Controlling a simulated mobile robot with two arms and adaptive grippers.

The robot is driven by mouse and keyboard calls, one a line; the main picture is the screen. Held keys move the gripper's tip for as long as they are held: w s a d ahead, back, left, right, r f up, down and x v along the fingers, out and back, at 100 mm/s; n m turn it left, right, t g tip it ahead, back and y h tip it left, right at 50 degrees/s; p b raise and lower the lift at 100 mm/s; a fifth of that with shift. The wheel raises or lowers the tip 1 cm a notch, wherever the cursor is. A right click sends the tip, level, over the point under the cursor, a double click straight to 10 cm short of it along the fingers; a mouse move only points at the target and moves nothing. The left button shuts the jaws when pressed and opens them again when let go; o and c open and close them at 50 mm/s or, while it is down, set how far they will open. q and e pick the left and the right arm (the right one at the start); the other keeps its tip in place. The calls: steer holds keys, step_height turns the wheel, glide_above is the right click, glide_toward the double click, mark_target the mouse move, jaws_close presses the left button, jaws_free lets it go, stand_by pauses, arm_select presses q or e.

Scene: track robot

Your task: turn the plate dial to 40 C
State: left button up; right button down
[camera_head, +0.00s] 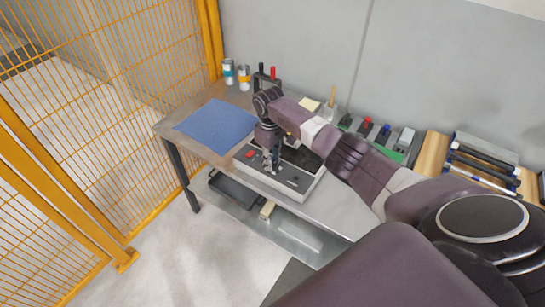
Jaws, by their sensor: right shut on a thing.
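The plate (308,186) is a light grey box with a dark top and a sloped front panel, standing on the table. A red switch (250,154) is at the left of its panel. My right gripper (268,168) points down at the middle of the panel, shut on the plate dial, which is mostly hidden by the fingers. The dial's marks and setting are too small to read. My left gripper is not in view.
A blue mat (216,126) lies left of the plate on the table. Cans (229,72) stand at the back left. A green tray (388,151) and a wooden rack (433,152) are to the right. A yellow mesh fence (125,75) borders the left.

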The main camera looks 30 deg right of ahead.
steer(key=m+p, duration=0.1)
steer(key=m, duration=0.1)
steer(key=shift+w+r+m, duration=0.1)
steer(key=shift+r+m, duration=0.05)
steer(key=shift+m, duration=0.25)
steer(key=shift+m+p, duration=0.4)
steer(key=shift+m, duration=1.3)
steer(key=c, duration=1.7)
jaws_free()
steer(key=shift+o, duration=0.2)
